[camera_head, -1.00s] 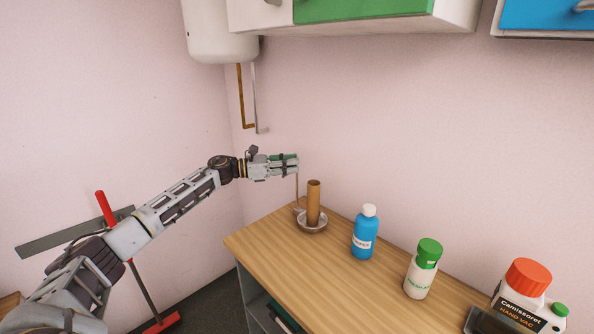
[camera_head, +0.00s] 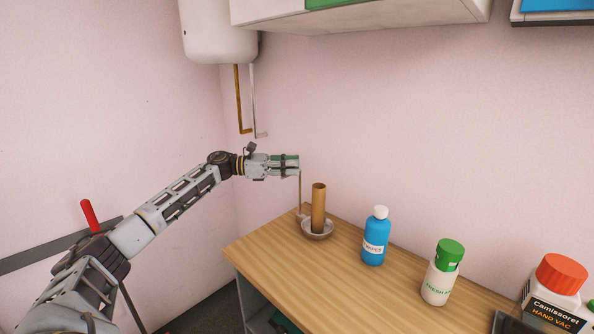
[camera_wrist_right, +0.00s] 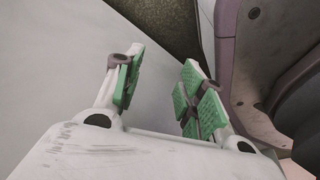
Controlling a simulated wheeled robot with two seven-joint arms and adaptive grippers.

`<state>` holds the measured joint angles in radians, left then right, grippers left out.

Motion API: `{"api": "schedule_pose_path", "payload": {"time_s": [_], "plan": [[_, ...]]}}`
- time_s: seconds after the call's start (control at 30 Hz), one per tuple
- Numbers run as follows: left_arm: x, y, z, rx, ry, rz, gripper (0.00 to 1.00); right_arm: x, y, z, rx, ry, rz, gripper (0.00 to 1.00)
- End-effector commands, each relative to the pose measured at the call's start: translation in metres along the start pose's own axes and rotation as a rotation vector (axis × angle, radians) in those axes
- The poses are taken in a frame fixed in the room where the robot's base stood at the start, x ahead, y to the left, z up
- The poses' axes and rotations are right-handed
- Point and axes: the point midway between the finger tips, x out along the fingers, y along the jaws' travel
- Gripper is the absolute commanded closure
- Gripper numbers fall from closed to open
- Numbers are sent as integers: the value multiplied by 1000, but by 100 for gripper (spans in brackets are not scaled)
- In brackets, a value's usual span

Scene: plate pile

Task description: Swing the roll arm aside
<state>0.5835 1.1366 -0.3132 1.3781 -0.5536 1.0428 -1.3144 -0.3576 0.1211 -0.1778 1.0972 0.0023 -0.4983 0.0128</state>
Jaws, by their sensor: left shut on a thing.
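A brown cardboard tube (camera_head: 318,208) stands upright on a round metal holder base (camera_head: 319,235) near the left end of the wooden counter. A thin upright rod, the roll arm (camera_head: 300,195), rises just left of the tube, apart from it. My left gripper (camera_head: 296,164) is shut on the upper end of the roll arm; the fingers hide the grasped part. My right gripper (camera_wrist_right: 158,95) shows only in the right wrist view. Its green-padded fingers are apart with nothing between them.
Pipes (camera_head: 240,100) run down the wall above my left gripper.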

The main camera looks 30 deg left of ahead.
Motion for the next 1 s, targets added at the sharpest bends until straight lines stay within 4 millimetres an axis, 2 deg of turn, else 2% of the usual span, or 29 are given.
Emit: {"api": "schedule_pose_path", "payload": {"time_s": [0.2,0.57,0.6,0.73,1.0], "plan": [[-7,2,2,3,-3,-2,100,-1,-2,-8,2,6,-3,60],[-8,1,3,3,-3,-4,100,-2,-3,-8,2,7,-3,60],[-8,1,3,3,-3,-4,74,-2,-3,-8,2,7,-3,60],[-8,1,2,2,-2,-5,58,-2,-3,-8,2,7,-3,60],[-7,0,1,1,-1,-8,57,-1,-3,-8,2,6,-3,60]]}}
